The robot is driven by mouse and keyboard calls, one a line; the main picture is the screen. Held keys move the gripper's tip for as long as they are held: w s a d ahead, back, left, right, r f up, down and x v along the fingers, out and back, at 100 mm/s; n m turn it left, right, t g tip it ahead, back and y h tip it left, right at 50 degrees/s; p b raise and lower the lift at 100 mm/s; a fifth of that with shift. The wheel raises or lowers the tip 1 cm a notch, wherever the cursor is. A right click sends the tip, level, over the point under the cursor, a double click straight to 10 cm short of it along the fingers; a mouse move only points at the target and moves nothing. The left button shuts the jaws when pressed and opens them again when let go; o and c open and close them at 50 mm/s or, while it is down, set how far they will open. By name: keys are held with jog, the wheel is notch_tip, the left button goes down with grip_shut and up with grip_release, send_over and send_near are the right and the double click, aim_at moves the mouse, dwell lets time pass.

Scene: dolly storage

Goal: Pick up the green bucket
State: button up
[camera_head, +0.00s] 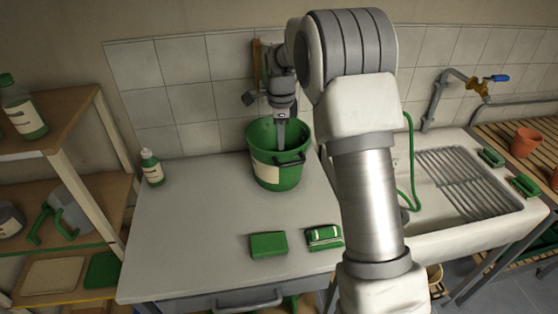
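The green bucket (263,175) stands upright on the grey table, toward its back right. It has a pale label on its left side and a dark handle (290,160) lying at its front right rim. My gripper (281,140) points down over the bucket, with its fingers at or inside the bucket's mouth. The fingertips are small and partly hidden, so I cannot tell whether they are open or shut, or whether they touch the bucket wall.
The grey table (190,230) carries a green spray bottle (152,168), a green sponge block (268,245) and a green brush (323,237). A sink (440,215) with a green hose stands to the right. Shelves (55,120) stand left.

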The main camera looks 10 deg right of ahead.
aim_at(281, 152)
jog(key=shift+w+f+p, duration=0.2)
jog(key=shift+f+p, duration=0.15)
jog(key=shift+f, duration=2.3)
grip_shut()
jog(key=shift+r, duration=0.1)
